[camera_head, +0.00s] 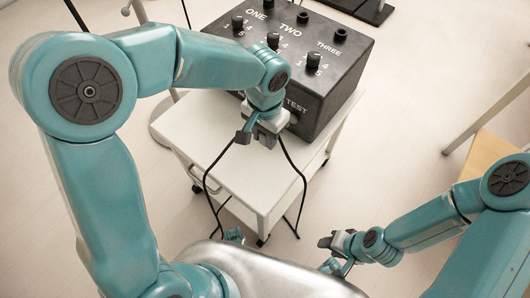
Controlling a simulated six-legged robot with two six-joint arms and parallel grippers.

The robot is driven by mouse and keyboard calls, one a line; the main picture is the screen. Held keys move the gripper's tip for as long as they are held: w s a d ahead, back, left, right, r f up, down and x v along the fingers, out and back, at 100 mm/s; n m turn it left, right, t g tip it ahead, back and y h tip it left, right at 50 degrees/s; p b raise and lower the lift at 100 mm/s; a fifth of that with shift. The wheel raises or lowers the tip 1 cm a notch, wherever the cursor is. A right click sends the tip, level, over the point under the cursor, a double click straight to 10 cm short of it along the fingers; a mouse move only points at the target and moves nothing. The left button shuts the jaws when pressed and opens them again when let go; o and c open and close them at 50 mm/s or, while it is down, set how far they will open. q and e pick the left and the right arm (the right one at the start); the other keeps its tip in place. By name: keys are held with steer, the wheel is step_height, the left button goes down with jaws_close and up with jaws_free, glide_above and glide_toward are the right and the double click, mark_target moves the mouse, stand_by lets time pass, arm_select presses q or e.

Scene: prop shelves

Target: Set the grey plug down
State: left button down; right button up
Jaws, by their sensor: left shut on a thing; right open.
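My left gripper (262,136) is above the white cart top, just in front of the black control box (310,65). It is shut on the grey plug (243,136), a small dark piece largely hidden by the fingers. Black cable (207,176) hangs from beside the gripper in two strands, over the cart top and down past its front edge. The plug looks held above the cart top, though its exact height is hard to tell. My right gripper (328,255) is open and empty, low in front of the cart at its right.
The white cart (235,170) on castors has bare top in front of the box. The box carries knobs and the labels ONE, TWO, THREE and TEST. A wooden surface (488,155) stands at the right. Pale floor lies open between it and the cart.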

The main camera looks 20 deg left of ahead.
arm_select(q)
step_height(320, 180, down, 7)
steer(key=shift+b, duration=1)
steer(key=shift+f, duration=0.15)
steer(key=c, duration=0.8)
jaws_free()
steer(key=shift+r, duration=0.3)
step_height(320, 180, up, 12)
steer(key=p, duration=0.4)
steer(key=shift+f, duration=0.1)
